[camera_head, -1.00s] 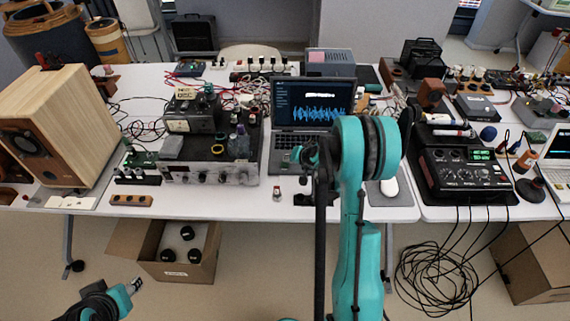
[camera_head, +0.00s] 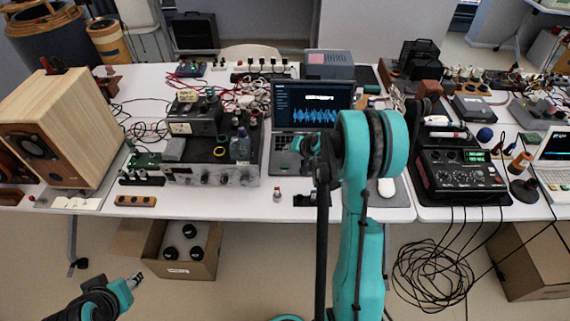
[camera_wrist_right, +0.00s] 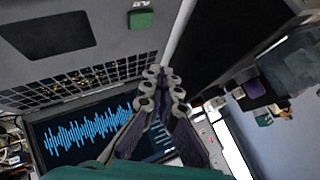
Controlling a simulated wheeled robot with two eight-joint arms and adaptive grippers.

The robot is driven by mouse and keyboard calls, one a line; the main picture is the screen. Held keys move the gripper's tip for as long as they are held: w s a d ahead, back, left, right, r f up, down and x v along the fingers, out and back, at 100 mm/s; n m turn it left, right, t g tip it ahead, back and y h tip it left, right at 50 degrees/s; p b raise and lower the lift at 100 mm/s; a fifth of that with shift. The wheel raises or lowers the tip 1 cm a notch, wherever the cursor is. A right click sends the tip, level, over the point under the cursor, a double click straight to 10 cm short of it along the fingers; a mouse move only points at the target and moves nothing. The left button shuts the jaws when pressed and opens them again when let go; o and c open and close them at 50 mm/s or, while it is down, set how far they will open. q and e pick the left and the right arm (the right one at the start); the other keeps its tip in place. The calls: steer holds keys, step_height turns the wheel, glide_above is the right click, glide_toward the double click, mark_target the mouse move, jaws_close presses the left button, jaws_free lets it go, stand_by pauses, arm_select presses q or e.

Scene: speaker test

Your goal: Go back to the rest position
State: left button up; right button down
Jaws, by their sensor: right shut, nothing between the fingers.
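My right gripper (camera_head: 308,148) is shut and empty. In the head view it shows small, in front of the open laptop (camera_head: 311,103), partly hidden by my own teal arm. In the right wrist view the fingers (camera_wrist_right: 160,85) meet at their tips over the laptop, with the waveform screen (camera_wrist_right: 90,135) and keyboard close by. A green PLAY key (camera_wrist_right: 140,19) shows near the top of that view, apart from the fingers. My left gripper (camera_head: 135,280) is at the lower left, below the table front; its opening is too small to judge.
A wooden speaker (camera_head: 62,128) stands at the left of the white table, an amplifier (camera_head: 212,175) left of the laptop. A mouse (camera_head: 386,188) and black mixer (camera_head: 461,175) are to the right. A cardboard box (camera_head: 205,265) and coiled cables (camera_head: 435,275) lie on the floor.

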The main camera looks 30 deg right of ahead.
stand_by(0.3)
steer(key=s+a+r+n+g, duration=0.1)
steer(key=s+a+r+n, duration=0.3)
steer(key=s+a+r, duration=0.75)
steer(key=s+a+r+n, duration=0.1)
steer(key=s+a+n, duration=0.1)
steer(key=s+a, duration=0.3)
steer(key=s+a+r+n+g, duration=0.1)
steer(key=s+a+n, duration=0.1)
steer(key=s+a, duration=0.4)
steer(key=s, duration=0.5)
steer(key=shift+r+h, duration=0.2)
steer(key=shift+h, duration=0.1)
steer(key=shift+d, duration=0.15)
